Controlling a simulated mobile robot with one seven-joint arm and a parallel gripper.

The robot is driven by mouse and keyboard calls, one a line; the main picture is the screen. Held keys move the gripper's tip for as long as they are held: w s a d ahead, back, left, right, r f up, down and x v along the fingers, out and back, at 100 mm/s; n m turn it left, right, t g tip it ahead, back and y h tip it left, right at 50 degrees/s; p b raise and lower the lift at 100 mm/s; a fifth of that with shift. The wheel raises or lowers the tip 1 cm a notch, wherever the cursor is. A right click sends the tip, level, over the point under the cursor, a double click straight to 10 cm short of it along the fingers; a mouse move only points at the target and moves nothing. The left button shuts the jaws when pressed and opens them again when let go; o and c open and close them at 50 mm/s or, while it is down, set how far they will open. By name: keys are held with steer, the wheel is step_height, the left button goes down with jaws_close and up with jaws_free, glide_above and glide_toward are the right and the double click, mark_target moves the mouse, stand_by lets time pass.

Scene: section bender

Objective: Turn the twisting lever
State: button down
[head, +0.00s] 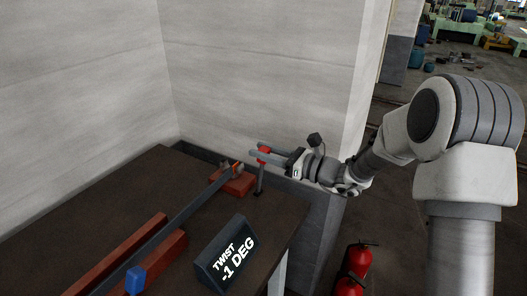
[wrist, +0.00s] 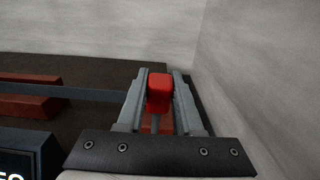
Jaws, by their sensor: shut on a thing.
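The twisting lever shows as a short dark stem (head: 259,183) with a red grip (head: 264,150) on top, near the far right corner of the bench. In the wrist view the red grip (wrist: 159,92) stands between the two grey fingers. My gripper (head: 268,155) reaches in from the right and is shut on the red grip. It also fills the lower middle of the wrist view (wrist: 158,84). A long grey bar (head: 185,213) runs from a blue block at the front left to a red block (head: 237,183) by the lever. A display (head: 227,255) reads "TWIST -1 DEG".
The dark bench top (head: 100,205) meets pale walls (head: 80,90) behind and to the right. A blue block (head: 136,280) and long red blocks (head: 120,255) lie along the bar. A red fire extinguisher (head: 357,265) stands on the floor right of the bench.

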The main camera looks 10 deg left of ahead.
stand_by(0.4)
steer(key=shift+d, duration=0.25)
steer(key=c, duration=0.6)
jaws_free()
steer(key=shift+o, duration=0.2)
steer(key=p+v, duration=0.1)
steer(key=v, duration=1.6)
steer(key=shift+s+d+f, duration=0.15)
steer(key=shift+s+f, duration=0.05)
steer(key=shift+f, duration=0.1)
